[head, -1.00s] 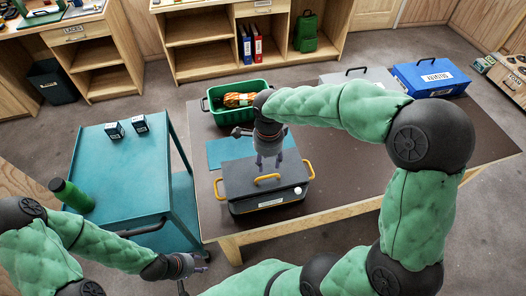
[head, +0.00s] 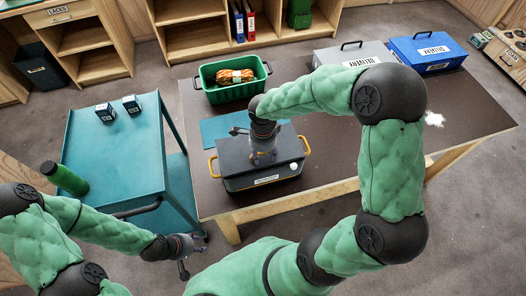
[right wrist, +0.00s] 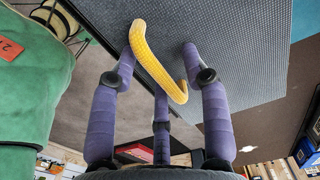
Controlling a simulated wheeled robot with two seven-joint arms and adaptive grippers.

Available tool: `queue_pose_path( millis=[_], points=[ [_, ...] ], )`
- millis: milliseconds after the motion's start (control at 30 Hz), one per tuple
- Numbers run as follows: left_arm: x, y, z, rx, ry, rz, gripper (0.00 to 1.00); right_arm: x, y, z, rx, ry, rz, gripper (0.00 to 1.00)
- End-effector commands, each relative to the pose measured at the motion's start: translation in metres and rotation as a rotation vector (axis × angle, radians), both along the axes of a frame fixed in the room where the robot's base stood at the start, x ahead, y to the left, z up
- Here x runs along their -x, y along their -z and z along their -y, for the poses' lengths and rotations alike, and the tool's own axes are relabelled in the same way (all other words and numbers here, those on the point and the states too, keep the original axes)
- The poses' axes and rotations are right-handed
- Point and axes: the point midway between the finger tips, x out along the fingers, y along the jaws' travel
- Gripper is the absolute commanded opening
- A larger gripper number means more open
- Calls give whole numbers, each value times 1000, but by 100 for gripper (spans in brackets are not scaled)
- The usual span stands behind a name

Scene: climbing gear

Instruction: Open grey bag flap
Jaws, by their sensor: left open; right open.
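The grey bag (head: 240,180) is a dark box-like bag with a flat grey top flap (head: 235,153) and yellow side handles, on the brown table. My right gripper (head: 262,160) points down at the flap and hides its middle. In the right wrist view, a yellow curved strap handle (right wrist: 152,65) lies between the open purple fingers of my right gripper (right wrist: 162,70), close to the textured grey flap (right wrist: 215,60). Whether the fingers touch the strap is unclear. The flap looks closed. My left gripper (head: 183,262) is open and empty, low beside the teal cart.
A green crate (head: 205,88) with an orange rope stands behind the bag, near a teal mat (head: 215,130). Grey (head: 350,53) and blue (head: 428,52) delivery boxes are at the back right. The teal cart (head: 115,155) is left. White powder (head: 434,119) lies on the table.

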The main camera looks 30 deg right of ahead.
Motion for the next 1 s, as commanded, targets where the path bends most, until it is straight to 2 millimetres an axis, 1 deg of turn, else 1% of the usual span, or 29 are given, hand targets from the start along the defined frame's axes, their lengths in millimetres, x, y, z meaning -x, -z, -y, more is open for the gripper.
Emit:
queue_pose_path(
  millis=[100, 133, 167, 200, 300, 567, 1000],
  points=[
    [0, 0, 0, 0, 0, 0, 45, 0, 0, 0, 0, 0, 0, 47],
    [0, 0, 0, 0, 0, 0, 45, 0, 0, 0, 0, 0, 0, 44],
    [0, 0, 0, 0, 0, 0, 45, 0, 0, 0, 0, 0, 0, 36],
    [0, 0, 0, 0, 0, 0, 45, 0, 0, 0, 0, 0, 0, 24],
    [0, 0, 0, 0, 0, 0, 45, 0, 0, 0, 0, 0, 0, 0],
    [0, -1, 0, 0, 0, 0, 45, -1, -2, 0, 0, 0, 0, 0],
    [0, -13, 0, 0, 0, 0, 45, -11, -24, 2, 0, 1, 4, 0]
  ],
)
